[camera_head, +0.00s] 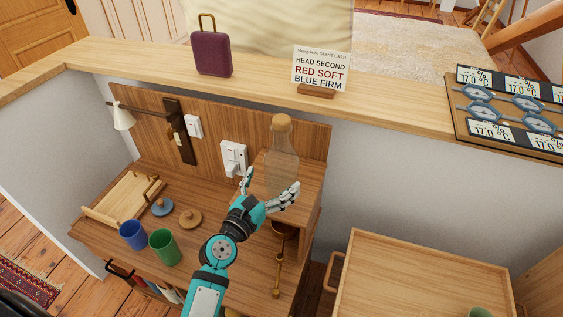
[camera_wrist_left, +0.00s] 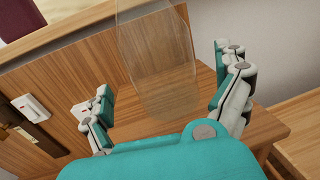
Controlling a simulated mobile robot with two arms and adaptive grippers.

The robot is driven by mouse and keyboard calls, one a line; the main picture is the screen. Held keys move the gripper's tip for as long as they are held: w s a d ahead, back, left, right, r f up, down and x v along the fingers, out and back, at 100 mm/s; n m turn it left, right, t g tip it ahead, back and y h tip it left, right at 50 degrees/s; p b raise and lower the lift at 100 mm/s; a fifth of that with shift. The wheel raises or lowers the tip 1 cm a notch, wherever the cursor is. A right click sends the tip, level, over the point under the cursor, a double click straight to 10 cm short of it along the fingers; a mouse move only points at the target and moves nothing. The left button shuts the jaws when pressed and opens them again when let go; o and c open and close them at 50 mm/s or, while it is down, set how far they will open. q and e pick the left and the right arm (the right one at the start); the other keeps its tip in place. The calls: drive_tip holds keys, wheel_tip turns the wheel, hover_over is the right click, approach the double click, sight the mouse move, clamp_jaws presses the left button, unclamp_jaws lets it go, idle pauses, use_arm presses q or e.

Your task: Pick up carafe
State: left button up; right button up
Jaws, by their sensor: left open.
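The carafe (camera_head: 283,160) is clear glass with a cork-coloured stopper and stands upright on a raised wooden shelf box against the back panel. In the left wrist view the carafe (camera_wrist_left: 158,62) shows ahead, its lower part between the fingers and its top cut off. My left gripper (camera_head: 269,188) is open around or just in front of the carafe's lower part. In the left wrist view the gripper (camera_wrist_left: 170,85) has its fingers spread on both sides of the glass; I cannot tell whether they touch it. My right gripper is not seen.
A blue cup (camera_head: 132,235) and a green cup (camera_head: 165,247) stand left of my arm, near a wooden tray (camera_head: 122,200) and two lids. A brass-coloured object (camera_head: 279,262) is right of my arm. The ledge behind holds a sign (camera_head: 321,70) and a maroon case (camera_head: 211,53).

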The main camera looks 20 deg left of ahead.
sight(281, 166)
use_arm(q)
drive_tip(key=w, duration=0.2)
drive_tip(key=w+d, duration=0.1)
drive_tip(key=w, duration=0.2)
drive_tip(key=shift+w+p, duration=0.15)
drive_tip(key=shift+p, duration=0.25)
drive_tip(key=c, duration=1.3)
drive_tip(key=shift+r, duration=0.2)
drive_tip(key=shift+c, duration=1.1)
